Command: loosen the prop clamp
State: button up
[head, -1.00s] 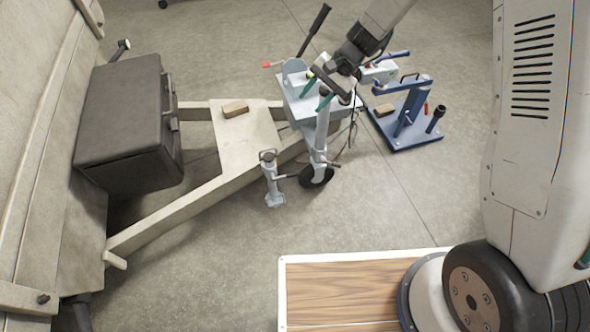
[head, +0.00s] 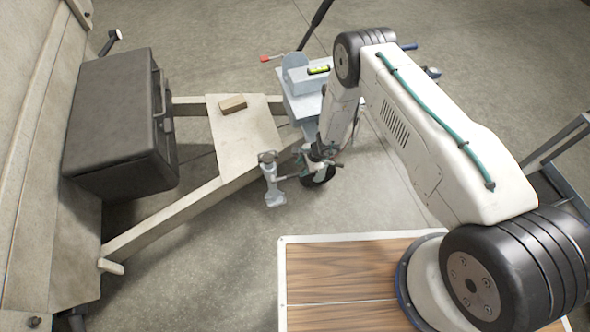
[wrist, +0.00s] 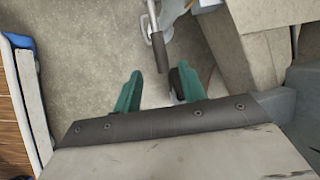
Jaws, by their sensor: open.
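The grey prop (head: 272,182) stands on the floor beside the trailer's slanted frame beam in the head view. A small bar shows at its side, toward my gripper. My gripper (head: 303,160) is low beside the prop, partly hidden by my own arm. In the wrist view my gripper's (wrist: 160,86) teal fingers are apart with nothing held between them. A metal lever with a dark grip (wrist: 158,52) points toward the gap, its end just beyond the fingertips. I cannot tell for sure whether it is the prop clamp's handle.
The jockey wheel (head: 318,176) is right by my gripper. The frame beam (head: 165,217) runs behind the prop. A wooden block (head: 232,105) lies on the frame plate, and a dark box (head: 115,115) stands left. Open floor (head: 215,270) lies in front.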

aim_at(294, 174)
jog(key=x, duration=0.7)
jog(key=shift+d, duration=0.15)
grip_shut()
